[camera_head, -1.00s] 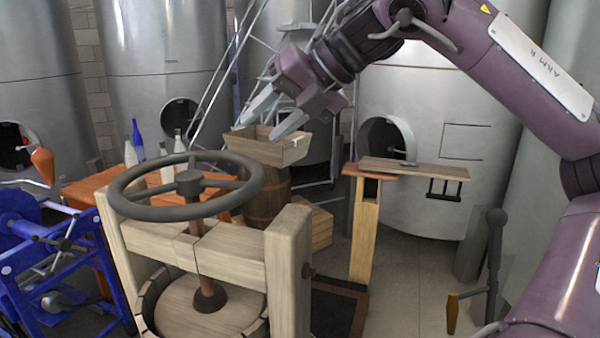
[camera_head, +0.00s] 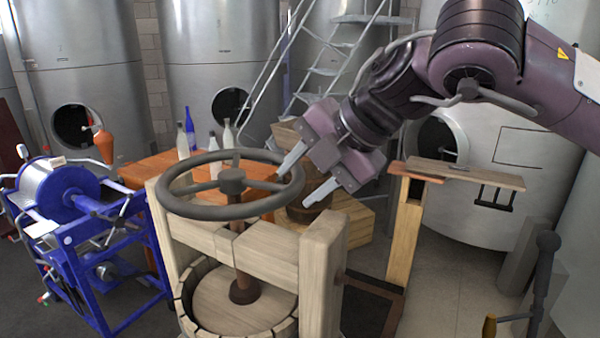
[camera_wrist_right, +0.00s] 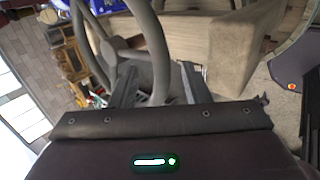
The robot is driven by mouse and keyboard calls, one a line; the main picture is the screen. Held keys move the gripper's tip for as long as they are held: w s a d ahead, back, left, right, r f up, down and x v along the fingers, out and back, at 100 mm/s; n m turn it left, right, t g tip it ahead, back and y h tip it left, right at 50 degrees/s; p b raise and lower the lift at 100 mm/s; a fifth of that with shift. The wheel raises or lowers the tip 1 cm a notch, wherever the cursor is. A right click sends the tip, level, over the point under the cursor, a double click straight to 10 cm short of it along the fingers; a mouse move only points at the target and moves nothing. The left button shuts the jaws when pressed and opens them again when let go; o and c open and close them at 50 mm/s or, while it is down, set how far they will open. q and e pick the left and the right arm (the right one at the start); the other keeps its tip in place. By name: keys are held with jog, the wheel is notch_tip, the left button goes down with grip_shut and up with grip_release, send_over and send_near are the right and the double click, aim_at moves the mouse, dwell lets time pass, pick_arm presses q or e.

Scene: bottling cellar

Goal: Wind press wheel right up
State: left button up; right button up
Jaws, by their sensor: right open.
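The press wheel (camera_head: 231,181) is a dark grey ring with spokes and a hub, lying level on top of the press. Its screw (camera_head: 242,268) runs down through the wooden beam (camera_head: 265,252) to a round board in the slatted basket. My right gripper (camera_head: 294,188) is open at the right side of the wheel's rim, one finger on either side. In the right wrist view the rim (camera_wrist_right: 158,60) passes between the open fingers (camera_wrist_right: 156,85). Contact with the rim cannot be told. My left gripper is out of view.
A blue machine (camera_head: 85,225) stands left of the press. Bottles (camera_head: 228,136) stand on an orange table (camera_head: 150,172) behind. A wooden post (camera_head: 405,240) with a shelf board (camera_head: 470,175) stands to the right. Steel tanks (camera_head: 90,60) line the back.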

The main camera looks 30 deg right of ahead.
jog(key=shift+w+a+f, duration=0.15)
jog(key=shift+w+f, duration=0.2)
jog(key=shift+f, duration=0.2)
grip_shut()
